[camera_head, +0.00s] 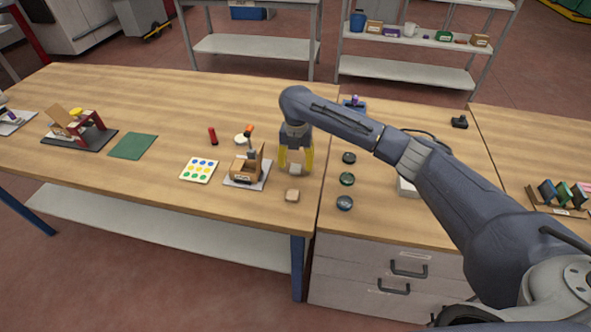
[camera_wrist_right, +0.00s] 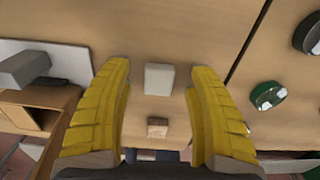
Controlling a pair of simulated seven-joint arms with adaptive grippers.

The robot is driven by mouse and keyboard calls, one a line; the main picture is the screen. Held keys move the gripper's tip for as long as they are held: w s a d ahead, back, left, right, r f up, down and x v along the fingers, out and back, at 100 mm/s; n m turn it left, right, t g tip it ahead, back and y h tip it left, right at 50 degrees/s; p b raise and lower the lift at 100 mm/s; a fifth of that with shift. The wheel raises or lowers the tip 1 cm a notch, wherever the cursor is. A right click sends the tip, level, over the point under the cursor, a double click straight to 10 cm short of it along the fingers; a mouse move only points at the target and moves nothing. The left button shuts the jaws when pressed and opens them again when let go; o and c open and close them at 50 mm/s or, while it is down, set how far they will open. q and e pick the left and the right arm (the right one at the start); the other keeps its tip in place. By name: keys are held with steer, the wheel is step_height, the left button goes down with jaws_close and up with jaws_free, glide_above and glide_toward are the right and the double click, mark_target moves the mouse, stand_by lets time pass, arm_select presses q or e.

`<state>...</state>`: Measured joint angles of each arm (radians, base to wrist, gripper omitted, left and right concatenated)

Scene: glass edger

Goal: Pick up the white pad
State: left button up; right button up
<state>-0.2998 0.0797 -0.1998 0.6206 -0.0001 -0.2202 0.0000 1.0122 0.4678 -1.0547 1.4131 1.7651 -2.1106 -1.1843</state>
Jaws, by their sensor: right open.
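The white pad (camera_head: 296,170), a small pale block, lies on the wooden table below my right gripper (camera_head: 296,163). In the right wrist view the white pad (camera_wrist_right: 159,78) shows between the two yellow fingers (camera_wrist_right: 159,70), with a gap on each side. The fingers are apart, point down and hold nothing. I cannot tell exactly how high the fingertips are above the table. My left gripper is not in view.
A tan block (camera_head: 292,196) lies just nearer the table's front edge. A wooden box fixture (camera_head: 243,170) stands to the left on a light plate. Several dark round pieces (camera_head: 347,179) lie to the right, past a table seam. A green mat (camera_head: 133,146) lies farther left.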

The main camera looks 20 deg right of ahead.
steer(key=shift+f, duration=0.65)
steer(key=shift+c, duration=0.5)
steer(key=c, duration=0.7)
